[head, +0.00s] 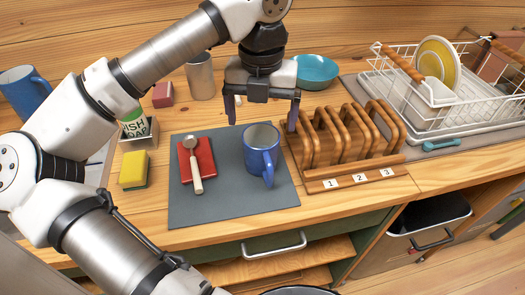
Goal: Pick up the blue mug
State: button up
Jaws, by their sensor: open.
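The blue mug (262,152) stands upright on a dark grey mat (228,208) on the wooden counter, with its handle facing the front. Another blue mug-like vessel (24,88) stands at the far left, partly cut off by the picture edge and my arm. My gripper (262,118) points down, with its two fingers spread apart and nothing seen between them. It appears above and a little behind the blue mug on the mat. I cannot tell the exact height gap.
A red block with a wooden-handled tool (194,170) lies left of the mug. A numbered wooden rack (345,145) stands close on its right. A sponge (134,170), metal cup (201,77), teal bowl (315,72) and dish rack (440,110) surround the mat. The mat's front is clear.

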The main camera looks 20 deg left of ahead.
aim_at(260, 145)
jog(key=shift+a+f+p, duration=0.15)
jog(key=shift+f+p, duration=1.05)
jog(key=shift+f, duration=3.15)
jog(key=shift+c, duration=0.3)
jog(key=c, duration=1.3)
jog(key=shift+o, duration=0.2)
jog(key=shift+r, duration=0.15)
notch_tip(260, 145, up, 19)
jog(key=b, duration=0.3)
jog(key=shift+r, duration=0.15)
